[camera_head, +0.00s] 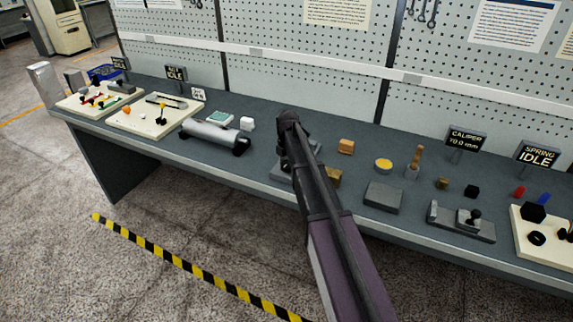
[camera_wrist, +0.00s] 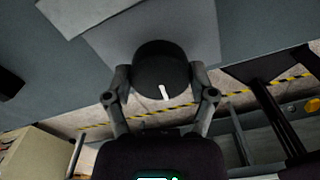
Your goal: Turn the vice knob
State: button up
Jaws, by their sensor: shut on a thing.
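The vice knob (camera_wrist: 161,62) is a dark round knob with a short white mark on its face, in the middle of the wrist view. My gripper (camera_wrist: 160,78) has one finger on each side of the knob and is shut on it. Behind the knob is a grey plate (camera_wrist: 203,38), seemingly the vice base. In the head view the vice base (camera_head: 281,173) shows only in part beside my arm. My arm hides the knob and the fingers there.
A grey cylinder (camera_head: 212,135) lies left of my arm. To the right are an orange block (camera_head: 346,146), a yellow-topped dish (camera_head: 383,165), a grey slab (camera_head: 383,197) and a caliper fixture (camera_head: 462,222). Pegboard (camera_head: 300,60) stands behind the bench.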

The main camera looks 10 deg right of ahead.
jog(key=shift+w+n, duration=0.2)
jog(key=shift+n, duration=0.5)
jog(key=o, duration=1)
jog(key=shift+o, duration=0.2)
jog(key=shift+s, duration=0.1)
